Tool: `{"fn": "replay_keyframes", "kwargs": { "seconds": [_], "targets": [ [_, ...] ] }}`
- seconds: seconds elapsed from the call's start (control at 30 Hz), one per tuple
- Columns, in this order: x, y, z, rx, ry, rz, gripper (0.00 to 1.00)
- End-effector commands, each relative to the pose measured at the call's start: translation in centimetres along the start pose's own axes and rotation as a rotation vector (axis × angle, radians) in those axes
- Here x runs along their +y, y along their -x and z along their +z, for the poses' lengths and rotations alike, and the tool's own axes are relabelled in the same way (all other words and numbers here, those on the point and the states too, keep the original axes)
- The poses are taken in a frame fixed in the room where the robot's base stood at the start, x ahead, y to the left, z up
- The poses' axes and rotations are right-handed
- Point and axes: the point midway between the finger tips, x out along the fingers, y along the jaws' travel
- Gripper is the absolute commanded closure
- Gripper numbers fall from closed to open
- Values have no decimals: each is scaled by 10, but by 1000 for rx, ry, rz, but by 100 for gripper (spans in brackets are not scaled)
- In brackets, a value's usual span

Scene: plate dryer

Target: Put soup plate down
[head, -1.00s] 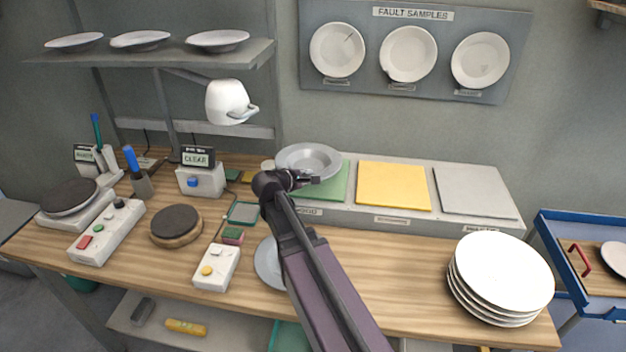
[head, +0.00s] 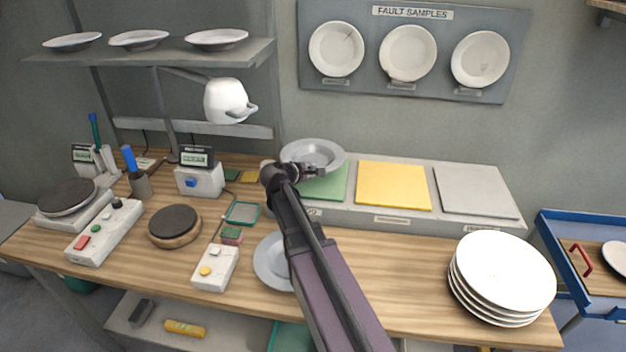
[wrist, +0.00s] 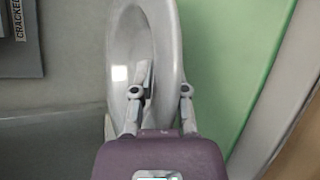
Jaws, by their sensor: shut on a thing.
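My gripper (head: 300,171) is shut on the rim of a grey soup plate (head: 313,153) in the head view. The plate is held over the green mat (head: 331,184) on the raised ledge. In the wrist view the plate (wrist: 123,45) stands between and beyond the fingers (wrist: 160,92), with the green mat (wrist: 240,60) to its right. I cannot tell whether the plate touches the mat. Another grey plate (head: 266,262) lies on the bench, partly hidden by my arm.
A yellow mat (head: 393,186) and a grey mat (head: 476,192) lie bare to the right on the ledge. A stack of white plates (head: 503,271) stands at the bench's right end. A white mug-like lamp (head: 226,101) hangs near the left shelf (head: 150,57).

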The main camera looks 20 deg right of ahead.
Motion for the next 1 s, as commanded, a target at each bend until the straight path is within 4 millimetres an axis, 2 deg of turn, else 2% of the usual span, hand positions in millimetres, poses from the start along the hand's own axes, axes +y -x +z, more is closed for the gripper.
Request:
{"fn": "replay_keyframes", "kwargs": {
  "seconds": [0.03,0.3,0.87,0.9,1.0],
  "targets": [
    [-8,-3,-4,0,0,2,100],
    [-23,-10,-11,0,0,2,100],
    [-26,-11,-13,1,0,2,100],
    [-26,-11,-13,1,0,1,72],
    [-26,-11,-13,2,0,1,46]
  ]
}}
